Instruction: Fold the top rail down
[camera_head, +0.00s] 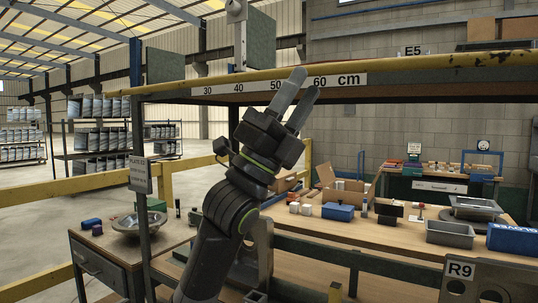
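The top rail (420,68) is a worn yellow bar across the upper part of the head view. A white centimetre scale (220,89) runs along the shelf edge just under it. My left gripper (306,82) points up in the middle of the view, with its two fingers a little apart and nothing seen between them. Its fingertips overlap the scale and come close to the lower edge of the rail. I cannot tell whether they touch it. My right gripper is not in view.
A dark upright post (138,180) stands at the left. Behind are a wooden bench (350,232) with a blue box (337,211), a cardboard box (345,190) and a grey bin (450,234). A metal basin (138,222) sits on the left cabinet. Green panels (262,40) stand above the rail.

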